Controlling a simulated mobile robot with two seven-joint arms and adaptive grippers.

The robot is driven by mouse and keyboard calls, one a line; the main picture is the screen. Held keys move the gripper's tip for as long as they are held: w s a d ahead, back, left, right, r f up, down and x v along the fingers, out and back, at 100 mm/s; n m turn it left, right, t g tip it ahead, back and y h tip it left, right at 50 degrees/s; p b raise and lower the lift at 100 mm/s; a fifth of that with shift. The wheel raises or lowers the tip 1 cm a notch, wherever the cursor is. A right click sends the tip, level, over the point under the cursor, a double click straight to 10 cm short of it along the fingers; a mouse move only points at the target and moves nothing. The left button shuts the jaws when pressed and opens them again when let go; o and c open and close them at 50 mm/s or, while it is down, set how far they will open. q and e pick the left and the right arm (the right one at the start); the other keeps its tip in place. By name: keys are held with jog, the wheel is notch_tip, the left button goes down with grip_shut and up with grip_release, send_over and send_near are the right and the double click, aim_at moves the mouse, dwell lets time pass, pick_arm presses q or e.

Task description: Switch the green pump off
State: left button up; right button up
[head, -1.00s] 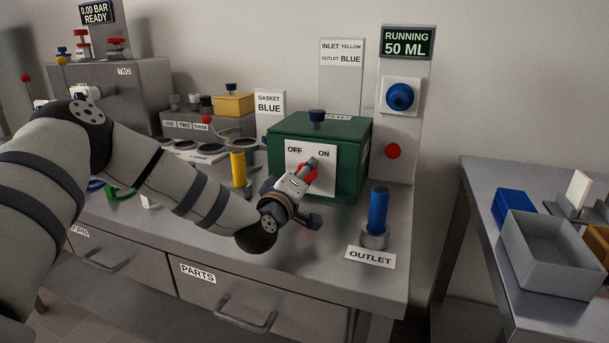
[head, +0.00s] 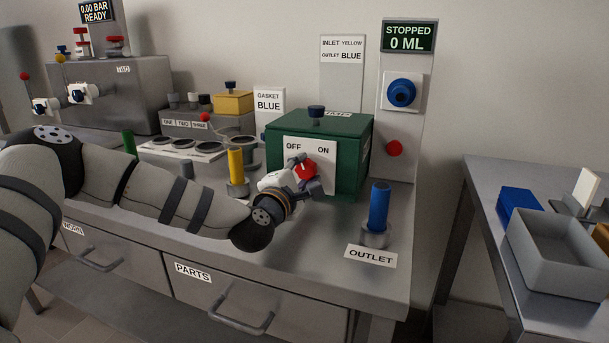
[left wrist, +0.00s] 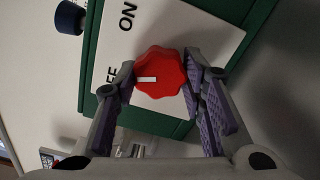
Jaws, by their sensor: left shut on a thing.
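The green pump (head: 345,160) is a green box on the bench, with a white front plate marked OFF and ON. Its red knob (head: 306,169) sits on that plate below the lettering. My left gripper (head: 303,177) is at the plate, shut on the knob. In the left wrist view the red scalloped knob (left wrist: 161,72) lies between my two fingers, and its white mark points toward the partly hidden OFF lettering. The display (head: 409,37) on the panel behind reads STOPPED, 0 ML. My right gripper is not in view.
A blue outlet post (head: 379,208) stands right of the pump, and a yellow post (head: 236,166) stands left of it. A red button (head: 394,149) and a blue knob (head: 401,93) are on the panel. A grey bin (head: 556,253) stands on the right-hand table.

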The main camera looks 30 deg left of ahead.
pick_arm(q)
jog(key=shift+n+b, duration=0.35)
jog(key=shift+n, duration=0.85)
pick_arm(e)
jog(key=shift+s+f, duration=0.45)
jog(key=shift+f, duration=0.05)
pick_arm(q)
jog(key=shift+n, duration=0.3)
jog(key=o, duration=1.1)
jog(key=shift+o, duration=0.2)
jog(key=v, duration=1.2)
jog(key=shift+s+f, duration=0.1)
jog(key=shift+f, duration=0.05)
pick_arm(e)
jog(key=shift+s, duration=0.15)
